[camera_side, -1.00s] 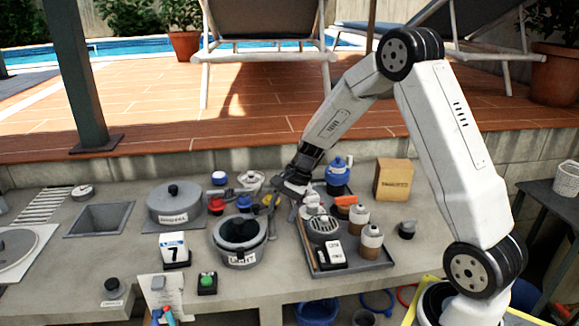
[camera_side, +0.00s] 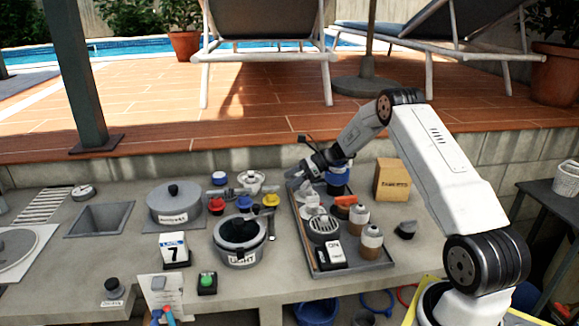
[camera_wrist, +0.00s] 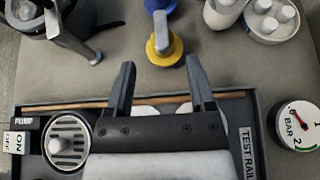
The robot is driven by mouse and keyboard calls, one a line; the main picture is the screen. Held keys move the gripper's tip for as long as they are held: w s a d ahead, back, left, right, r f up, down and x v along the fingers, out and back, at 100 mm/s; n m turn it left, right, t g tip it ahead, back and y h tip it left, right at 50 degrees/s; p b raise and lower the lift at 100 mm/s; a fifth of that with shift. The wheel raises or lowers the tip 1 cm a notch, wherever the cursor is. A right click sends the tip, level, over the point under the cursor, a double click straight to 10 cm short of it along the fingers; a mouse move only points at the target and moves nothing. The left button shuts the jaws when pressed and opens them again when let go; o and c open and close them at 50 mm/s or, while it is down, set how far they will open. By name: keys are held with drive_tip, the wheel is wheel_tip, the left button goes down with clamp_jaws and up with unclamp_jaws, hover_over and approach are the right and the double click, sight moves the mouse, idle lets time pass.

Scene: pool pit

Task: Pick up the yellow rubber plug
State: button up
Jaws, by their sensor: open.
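In the wrist view the yellow plug (camera_wrist: 164,48) shows a round yellow base with a grey upright grip on top. My gripper (camera_wrist: 160,63) is open and empty there, its fingers apart on either side of the line to the plug, which lies just beyond the tips. In the side view my gripper (camera_side: 297,175) is behind and to the right of the plug, over the far left end of the tray, apart from the plug.
A blue plug (camera_side: 244,202) and a red plug (camera_side: 216,206) stand left of the yellow one. The dark tray (camera_side: 350,266) holds a strainer, bottles and a switch box. A gauge (camera_wrist: 298,125) shows in the wrist view.

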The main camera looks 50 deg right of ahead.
sight(277, 186)
drive_tip(key=shift+x, duration=1.3)
drive_tip(key=shift+a, duration=0.1)
drive_tip(key=shift+x, duration=2.6)
drive_tip(key=shift+c, duration=0.2)
clamp_jaws()
